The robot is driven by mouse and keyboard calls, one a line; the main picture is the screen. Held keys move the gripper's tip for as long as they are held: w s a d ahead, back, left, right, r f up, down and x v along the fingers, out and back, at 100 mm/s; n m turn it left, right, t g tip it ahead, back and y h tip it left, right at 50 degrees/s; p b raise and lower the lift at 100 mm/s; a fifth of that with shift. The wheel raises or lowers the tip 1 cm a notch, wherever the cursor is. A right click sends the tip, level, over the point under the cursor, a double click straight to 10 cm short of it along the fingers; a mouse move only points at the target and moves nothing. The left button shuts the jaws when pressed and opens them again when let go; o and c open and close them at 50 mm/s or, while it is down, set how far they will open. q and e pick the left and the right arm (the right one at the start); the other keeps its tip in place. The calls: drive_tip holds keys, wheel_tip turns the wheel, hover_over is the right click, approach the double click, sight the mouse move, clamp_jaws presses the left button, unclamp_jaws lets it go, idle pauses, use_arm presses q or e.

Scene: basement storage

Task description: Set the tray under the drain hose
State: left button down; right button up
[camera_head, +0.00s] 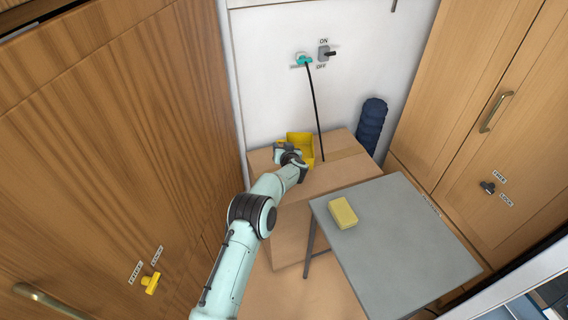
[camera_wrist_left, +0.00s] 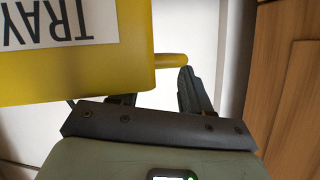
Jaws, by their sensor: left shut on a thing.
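The yellow tray (camera_head: 301,139) is over the back left of the cardboard box; I cannot tell whether it touches the box top. It fills the upper left of the left wrist view (camera_wrist_left: 100,80), with an upside-down TRAY label. My left gripper (camera_head: 290,155) is shut on the tray at its yellow handle (camera_wrist_left: 171,60); one finger is largely hidden behind the tray. The black drain hose (camera_head: 315,105) hangs from a teal fitting (camera_head: 304,59) on the white wall. Its lower end is just right of the tray in the head view. My right gripper is not in view.
The cardboard box (camera_head: 343,173) stands against the wall. A grey table (camera_head: 400,235) with a yellow sponge (camera_head: 343,212) stands in front. A dark blue roll (camera_head: 371,122) is behind right. Wooden cabinets (camera_head: 110,130) flank both sides. An ON/OFF switch (camera_head: 325,53) is beside the fitting.

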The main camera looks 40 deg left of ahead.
use_arm(q)
wheel_tip(320, 180, down, 6)
drive_tip(key=shift+f+b, duration=0.25)
drive_tip(key=shift+b, duration=0.25)
drive_tip(key=shift+c, duration=2.4)
unclamp_jaws()
